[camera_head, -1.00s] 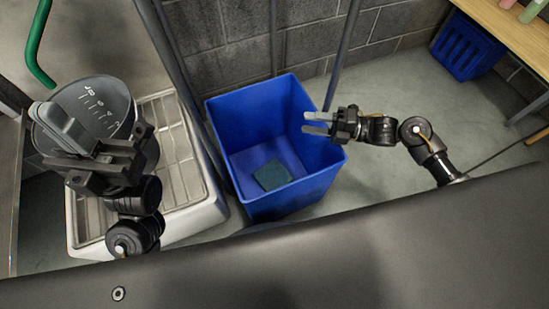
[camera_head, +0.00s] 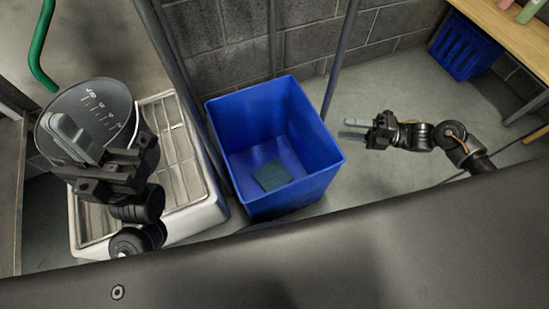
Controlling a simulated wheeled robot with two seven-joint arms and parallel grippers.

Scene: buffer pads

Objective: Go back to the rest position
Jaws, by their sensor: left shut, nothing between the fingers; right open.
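A teal-green pad (camera_head: 272,176) lies flat on the floor of the open blue bin (camera_head: 317,185). My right gripper (camera_head: 353,128) is to the right of the bin, clear of its rim, open and empty, fingers pointing left. My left gripper (camera_head: 72,136) is at the left, raised in front of a round grey vessel with scale marks (camera_head: 105,101). Its fingers are shut with nothing between them. The arm and fingers hide part of the vessel and whatever is right behind them.
A white ribbed rack or drainer (camera_head: 184,165) stands left of the bin. Grey poles rise behind the bin. A second blue crate (camera_head: 465,48) sits under a wooden table (camera_head: 515,30) at the back right.

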